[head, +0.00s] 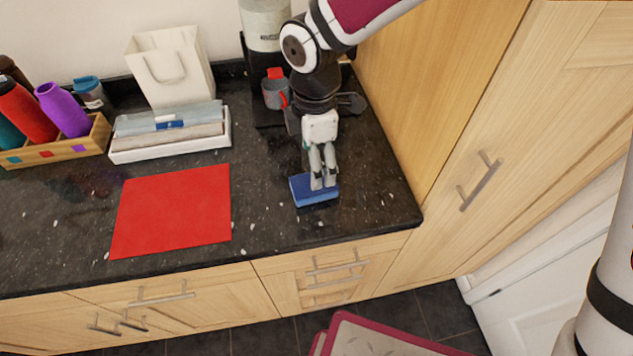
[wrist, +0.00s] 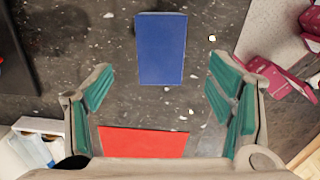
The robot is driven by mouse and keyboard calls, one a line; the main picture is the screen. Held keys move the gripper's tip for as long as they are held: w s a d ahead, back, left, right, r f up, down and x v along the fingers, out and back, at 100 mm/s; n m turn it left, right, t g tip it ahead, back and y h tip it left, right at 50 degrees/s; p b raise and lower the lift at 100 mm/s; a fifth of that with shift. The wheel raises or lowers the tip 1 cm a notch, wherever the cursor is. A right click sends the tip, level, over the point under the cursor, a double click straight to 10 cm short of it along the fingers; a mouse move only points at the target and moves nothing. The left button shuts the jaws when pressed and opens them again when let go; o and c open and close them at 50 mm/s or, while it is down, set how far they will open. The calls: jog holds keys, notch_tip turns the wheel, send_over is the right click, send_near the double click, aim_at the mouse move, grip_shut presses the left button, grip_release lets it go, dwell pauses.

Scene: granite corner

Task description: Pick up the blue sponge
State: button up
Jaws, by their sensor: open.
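The blue sponge (head: 302,192) lies flat on the dark speckled counter, near its front edge, right of the red mat. In the wrist view the sponge (wrist: 161,48) is a whole blue rectangle at the top middle, lying ahead of the space between the fingers. My gripper (head: 324,184) comes down over the sponge in the head view, its fingers hiding part of it. In the wrist view my gripper (wrist: 163,103) is open, with its green-padded fingers wide apart and nothing between them. Whether the fingertips touch the sponge cannot be told.
A red mat (head: 172,212) lies left of the sponge. Behind stand a coffee machine with a grey mug (head: 273,94), a white tray (head: 172,146), a white bag (head: 170,68) and a wooden box (head: 52,147) of bottles. A tall wooden cabinet (head: 440,90) closes the right side.

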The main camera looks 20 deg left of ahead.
aim_at(303, 194)
jog(key=shift+s+a+f+p, duration=0.1)
jog(key=shift+f+p, duration=0.2)
jog(key=shift+f, duration=1.7)
jog(key=shift+s+f+p, duration=0.1)
jog(key=shift+f+p, duration=0.2)
jog(key=shift+f, duration=1.7)
jog(key=c, duration=1)
